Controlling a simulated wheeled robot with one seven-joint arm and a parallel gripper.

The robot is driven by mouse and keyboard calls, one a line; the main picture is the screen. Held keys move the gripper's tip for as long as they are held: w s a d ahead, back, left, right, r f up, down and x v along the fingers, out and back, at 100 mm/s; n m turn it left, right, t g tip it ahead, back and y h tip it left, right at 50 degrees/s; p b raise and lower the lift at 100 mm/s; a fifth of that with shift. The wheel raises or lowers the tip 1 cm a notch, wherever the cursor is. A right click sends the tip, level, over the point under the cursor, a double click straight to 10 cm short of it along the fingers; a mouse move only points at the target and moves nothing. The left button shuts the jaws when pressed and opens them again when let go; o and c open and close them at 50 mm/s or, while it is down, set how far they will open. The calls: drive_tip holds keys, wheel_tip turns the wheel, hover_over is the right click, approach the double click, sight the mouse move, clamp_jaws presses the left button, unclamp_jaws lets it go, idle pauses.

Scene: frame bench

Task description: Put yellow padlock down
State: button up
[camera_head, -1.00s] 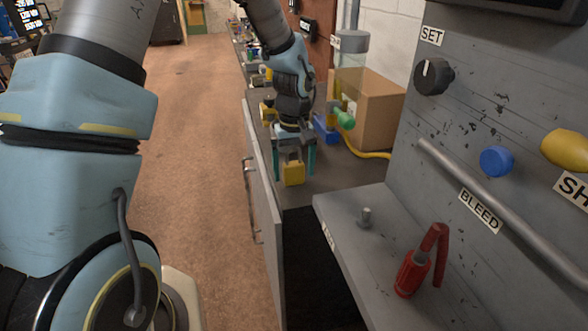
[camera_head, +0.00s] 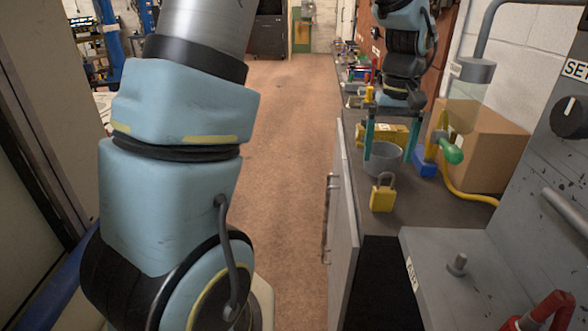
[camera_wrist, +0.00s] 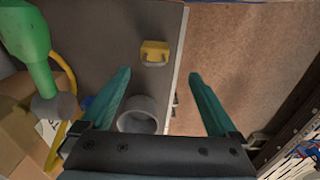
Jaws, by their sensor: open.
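The yellow padlock (camera_head: 383,195) stands upright on the grey bench top, near its front edge and left side, with its shackle up. In the wrist view the padlock (camera_wrist: 155,52) lies beyond my fingertips, apart from them. My gripper (camera_head: 388,153) is open and empty. Its two teal fingers are spread above and behind the padlock, near a grey cup (camera_head: 383,160). In the wrist view the cup (camera_wrist: 138,118) shows between the fingers, close to the left one. I cannot tell whether a finger touches the cup.
A cardboard box (camera_head: 487,145), a green-knobbed valve on a blue base (camera_head: 425,163) and a yellow hose (camera_head: 462,208) stand right of the gripper. A yellow item (camera_head: 398,132) lies behind the cup. A grey panel shelf (camera_head: 440,262) is at front right.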

drive_tip(key=s+a+f, duration=0.2)
drive_tip(key=a, duration=1.2)
drive_tip(key=s+a+f+t, duration=0.1)
drive_tip(key=s+a+f, duration=0.1)
drive_tip(key=a, duration=1.2)
drive_tip(key=shift+a+t, duration=0.3)
drive_tip(key=shift+a, duration=0.05)
